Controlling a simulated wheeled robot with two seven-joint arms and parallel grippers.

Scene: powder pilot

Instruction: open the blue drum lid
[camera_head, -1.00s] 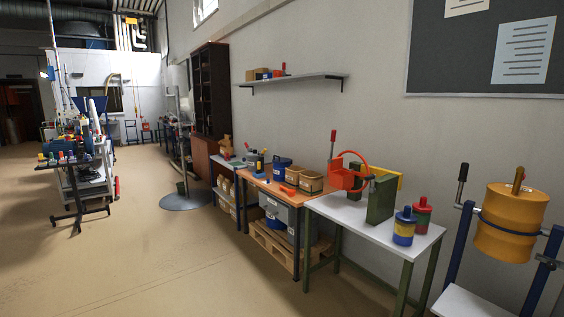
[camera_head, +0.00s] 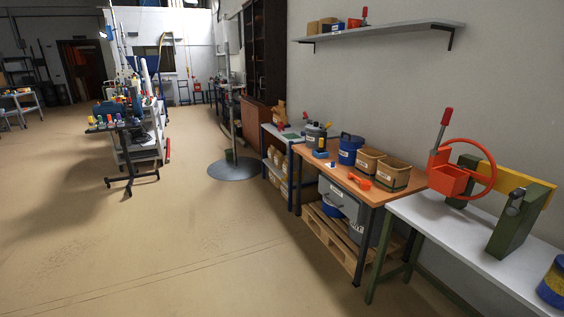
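A blue drum (camera_head: 350,150) with a dark blue lid and a raised handle on top stands on the orange-topped bench (camera_head: 394,196). The lid appears to sit on the drum. It stands upright beside a cardboard box. Another blue container (camera_head: 331,208) shows partly on the pallet under the bench. A blue and yellow jar (camera_head: 553,283) is cut off by the right edge. Neither of my grippers is in view.
Cardboard bins (camera_head: 392,174), an orange scoop (camera_head: 359,181) and a grey pot (camera_head: 316,135) share the bench. A white-topped table (camera_head: 470,236) with an orange press (camera_head: 450,180) stands at right. A wall shelf (camera_head: 385,32) hangs above.

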